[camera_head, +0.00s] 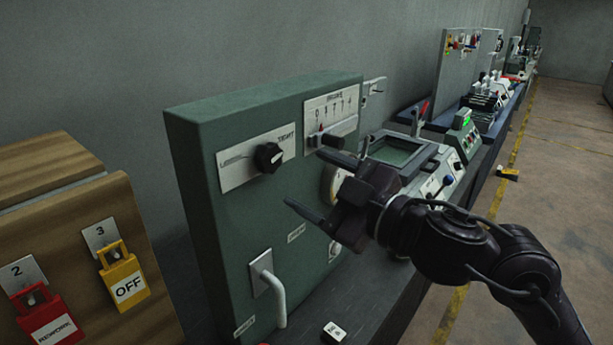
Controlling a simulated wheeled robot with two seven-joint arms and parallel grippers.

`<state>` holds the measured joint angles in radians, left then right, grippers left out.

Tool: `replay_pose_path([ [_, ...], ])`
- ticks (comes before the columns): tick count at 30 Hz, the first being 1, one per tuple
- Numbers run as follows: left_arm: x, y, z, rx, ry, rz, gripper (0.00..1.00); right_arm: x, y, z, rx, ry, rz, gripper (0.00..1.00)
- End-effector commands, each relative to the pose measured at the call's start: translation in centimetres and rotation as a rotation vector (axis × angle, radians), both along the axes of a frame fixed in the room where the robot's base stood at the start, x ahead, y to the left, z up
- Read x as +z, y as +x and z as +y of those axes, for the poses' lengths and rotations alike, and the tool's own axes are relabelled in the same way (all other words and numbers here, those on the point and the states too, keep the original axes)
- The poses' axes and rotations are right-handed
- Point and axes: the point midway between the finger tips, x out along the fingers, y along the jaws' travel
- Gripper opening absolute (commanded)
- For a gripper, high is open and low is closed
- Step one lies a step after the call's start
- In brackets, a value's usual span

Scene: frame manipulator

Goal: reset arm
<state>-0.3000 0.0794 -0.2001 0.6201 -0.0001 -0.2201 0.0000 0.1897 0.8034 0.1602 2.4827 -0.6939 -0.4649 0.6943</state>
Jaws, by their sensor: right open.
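My right gripper (312,185) is open and empty, with its two dark fingers spread apart. It is in front of the right part of a green panel box (215,200), and I cannot tell whether it touches the box. My right arm (455,245) reaches in from the lower right and hides part of the bench behind it. On the box are a black knob (268,157) on a plate marked TIGHT, a slider plate (331,112) and a pale curved handle (273,287). My left gripper is not in view.
A wooden box (75,235) with a red padlock tag (50,320) and a yellow OFF tag (124,278) stands at the left. A device with a screen (402,150) sits behind my gripper. More benches recede right. The floor (560,170) at right looks mostly clear.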

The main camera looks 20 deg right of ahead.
Motion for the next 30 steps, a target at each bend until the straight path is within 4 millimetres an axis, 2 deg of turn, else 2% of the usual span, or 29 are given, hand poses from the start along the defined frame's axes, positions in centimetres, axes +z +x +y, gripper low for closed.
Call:
replay_pose_path([
  [5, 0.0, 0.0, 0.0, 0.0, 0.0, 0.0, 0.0, -0.6, 0.3, -0.2, -0.019, 0.013, 0.013, 0.68],
  [8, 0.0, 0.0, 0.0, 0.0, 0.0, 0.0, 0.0, -3.2, 1.0, -0.9, -0.095, 0.057, 0.073, 0.68],
  [11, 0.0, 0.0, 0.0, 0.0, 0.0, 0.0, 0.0, -8.6, 1.6, -2.6, -0.248, 0.116, 0.214, 0.68],
  [12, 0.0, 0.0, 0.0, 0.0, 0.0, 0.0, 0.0, -11.4, 1.5, -3.4, -0.318, 0.133, 0.289, 0.68],
  [14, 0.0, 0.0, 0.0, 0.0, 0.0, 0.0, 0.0, -15.5, 0.7, -4.4, -0.414, 0.149, 0.415, 0.68],
  [15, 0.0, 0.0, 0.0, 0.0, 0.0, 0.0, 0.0, -18.2, -0.1, -4.9, -0.472, 0.152, 0.502, 0.68],
  [18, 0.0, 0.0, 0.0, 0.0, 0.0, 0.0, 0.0, -24.2, -3.0, -5.6, -0.582, 0.15, 0.715, 0.68],
  [21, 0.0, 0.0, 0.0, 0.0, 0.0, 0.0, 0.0, -28.7, -6.3, -5.7, -0.65, 0.138, 0.904, 0.68],
  [24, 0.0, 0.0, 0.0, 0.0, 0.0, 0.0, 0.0, -32.1, -9.7, -5.3, -0.692, 0.124, 1.073, 0.68],
  [30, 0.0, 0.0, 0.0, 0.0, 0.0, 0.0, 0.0, -36.8, -16.5, -3.8, -0.723, 0.102, 1.381, 0.68],
])
